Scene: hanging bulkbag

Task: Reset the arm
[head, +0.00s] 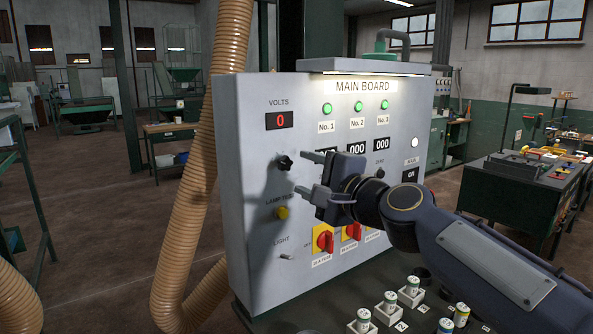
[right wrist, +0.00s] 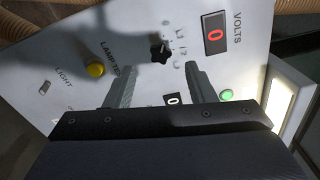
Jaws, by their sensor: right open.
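My right gripper (head: 306,173) is open and empty in front of the grey main board (head: 245,240) in the head view. Its two fingers point left, toward a black rotary knob (head: 285,163) under the red VOLTS display (head: 279,120), and appear just short of it. In the right wrist view the knob (right wrist: 161,50) shows beyond and between the open fingers (right wrist: 161,72). The VOLTS display reads 0. My right arm comes in from the lower right and hides part of the board's middle. My left gripper is not in view.
The board carries green lamps (head: 358,106), a yellow lamp test button (head: 282,212), a light toggle (head: 286,256) and red rotary switches (head: 325,241). Several small cylinders (head: 389,302) stand on the ledge below. A tan ribbed hose (head: 195,200) hangs left of the board. Open floor lies further left.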

